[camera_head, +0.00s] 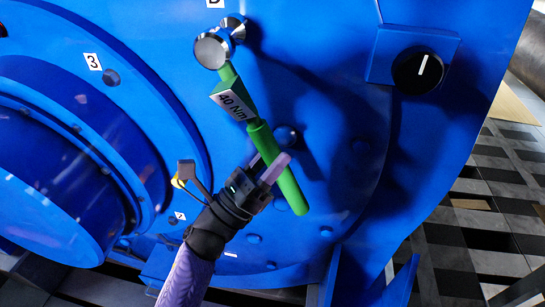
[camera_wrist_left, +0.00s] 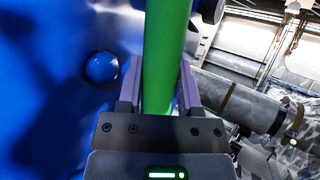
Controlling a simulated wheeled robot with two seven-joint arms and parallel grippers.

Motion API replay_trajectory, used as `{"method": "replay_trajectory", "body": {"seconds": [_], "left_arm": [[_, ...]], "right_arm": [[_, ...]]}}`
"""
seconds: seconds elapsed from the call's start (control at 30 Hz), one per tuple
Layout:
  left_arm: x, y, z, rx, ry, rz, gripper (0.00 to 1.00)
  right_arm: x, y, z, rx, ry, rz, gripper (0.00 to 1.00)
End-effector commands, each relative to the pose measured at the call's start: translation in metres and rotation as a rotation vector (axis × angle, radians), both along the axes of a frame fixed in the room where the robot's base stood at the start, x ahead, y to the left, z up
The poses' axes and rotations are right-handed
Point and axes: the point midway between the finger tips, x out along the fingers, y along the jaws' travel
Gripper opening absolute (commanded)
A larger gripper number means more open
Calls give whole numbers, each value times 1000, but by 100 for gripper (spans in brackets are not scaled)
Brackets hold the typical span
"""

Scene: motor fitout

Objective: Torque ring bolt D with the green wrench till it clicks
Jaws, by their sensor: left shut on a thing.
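The green wrench (camera_head: 260,133) has a silver round head (camera_head: 213,48) and a "40 Nm" tag block (camera_head: 233,101). Its head is at a shiny bolt (camera_head: 235,27) just under the label D (camera_head: 215,3); whether it is seated on the bolt is hidden. The wrench slants down to the right. My left gripper (camera_head: 272,170) is shut on the lower part of its green handle, which also fills the middle of the left wrist view (camera_wrist_left: 166,60) between both fingers (camera_wrist_left: 158,95). My right gripper is not in view.
The blue motor housing (camera_head: 330,170) fills most of the head view. A black knob (camera_head: 418,70) sits on a blue box at the upper right. Label 3 (camera_head: 93,62) is at the left. Bolt heads (camera_head: 287,137) stick out near the handle. Tiled floor (camera_head: 480,230) lies at the right.

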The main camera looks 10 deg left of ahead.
Motion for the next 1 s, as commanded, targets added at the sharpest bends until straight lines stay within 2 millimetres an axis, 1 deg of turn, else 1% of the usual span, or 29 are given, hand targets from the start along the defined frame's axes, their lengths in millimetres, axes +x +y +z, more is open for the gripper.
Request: {"method": "replay_trajectory", "body": {"seconds": [0.7, 1.0], "left_arm": [[1, 23, -6, 133, -8, 0, 0], [1, 24, -7, 138, -8, 0, 0]], "right_arm": [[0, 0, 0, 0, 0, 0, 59], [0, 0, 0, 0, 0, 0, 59]]}}
